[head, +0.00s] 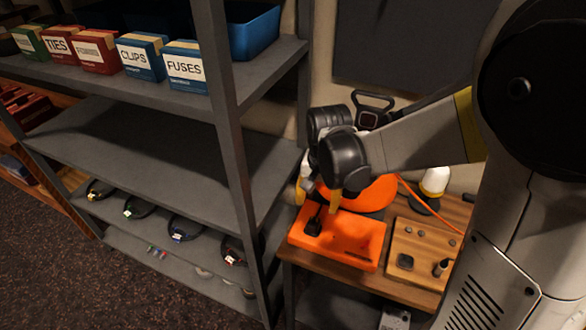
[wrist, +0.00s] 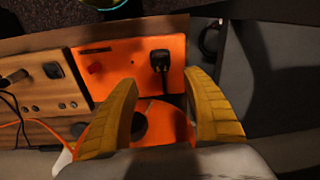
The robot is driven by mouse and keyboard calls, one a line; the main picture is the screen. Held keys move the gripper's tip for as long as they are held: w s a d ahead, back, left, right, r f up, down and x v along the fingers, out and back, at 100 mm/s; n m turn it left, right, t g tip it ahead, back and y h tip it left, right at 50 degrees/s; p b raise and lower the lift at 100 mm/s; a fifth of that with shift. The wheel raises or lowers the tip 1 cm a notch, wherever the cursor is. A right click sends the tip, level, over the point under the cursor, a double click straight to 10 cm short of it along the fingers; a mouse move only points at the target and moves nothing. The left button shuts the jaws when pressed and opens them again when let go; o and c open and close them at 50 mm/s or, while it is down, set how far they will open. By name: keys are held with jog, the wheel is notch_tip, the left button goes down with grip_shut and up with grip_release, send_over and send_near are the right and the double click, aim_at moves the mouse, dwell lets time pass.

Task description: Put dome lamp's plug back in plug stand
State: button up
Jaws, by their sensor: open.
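A black plug (head: 313,222) sits upright on one end of an orange box (head: 352,232) on the wooden desk; it also shows in the wrist view (wrist: 160,62). A wooden block (wrist: 40,85) beside the box has small holes, a black square socket-like piece and a peg-like piece; it may be the plug stand. An orange dome shape (wrist: 172,122), probably the dome lamp, lies behind the box, partly hidden by my arm and fingers. My gripper (wrist: 162,80) is open and empty, its yellow fingers spread above the dome, with the plug ahead between them and apart.
A grey shelf unit (head: 228,130) with labelled boxes stands close at the left of the desk. A white lamp-like object (head: 434,182) stands behind the wooden block. An orange cable (head: 425,203) runs across the desk, and dark cables (wrist: 18,108) lie near the block.

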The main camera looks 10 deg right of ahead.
aim_at(314, 222)
jog(key=shift+w+f+m+g+p, duration=0.25)
jog(key=shift+w+f+m, duration=0.1)
jog(key=shift+f, duration=0.35)
jog(key=shift+w+f+m+g+p, duration=0.1)
jog(key=shift+w+f+m+g, duration=0.2)
jog(key=shift+f, duration=0.4)
jog(key=shift+f, duration=0.15)
notch_tip(314, 222, down, 9)
jog(key=b, duration=0.7)
jog(key=shift+b, duration=0.3)
jog(key=shift+c, duration=0.5)
grip_shut()
jog(key=shift+r, duration=0.3)
jog(key=shift+r+p, duration=2.1)
jog(key=shift+r, duration=0.75)
